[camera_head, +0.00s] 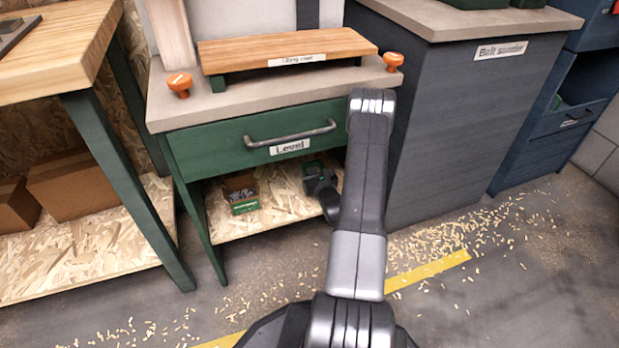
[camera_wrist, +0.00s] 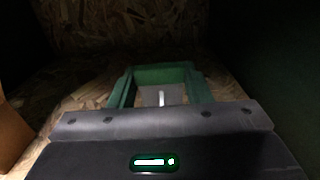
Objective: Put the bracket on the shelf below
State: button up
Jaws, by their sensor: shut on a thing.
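My gripper (camera_head: 318,181) is low under the green drawer, just over the chipboard shelf. In the wrist view its dark palm fills the bottom, and the fingertips are hard to make out. A green, frame-like piece (camera_wrist: 163,75) with a paler grey middle stands straight in front of the palm. It looks like the bracket and also shows, small and partly hidden, in the head view (camera_head: 312,166). My gripper is shut on it. The shelf below (camera_head: 276,204) spreads around and behind it. Whether the piece touches the shelf cannot be told.
A dark cabinet (camera_head: 455,130) stands close on the right. The shelf's front right is partly hidden by my arm.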

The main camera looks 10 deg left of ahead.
aim_at(311, 173)
jog(key=shift+f+b, duration=0.55)
jog(key=shift+f, duration=1.05)
jog(key=shift+f, duration=0.15)
jog(key=o, duration=1.1)
jog(key=p+v, duration=0.4)
jog(key=v, duration=0.8)
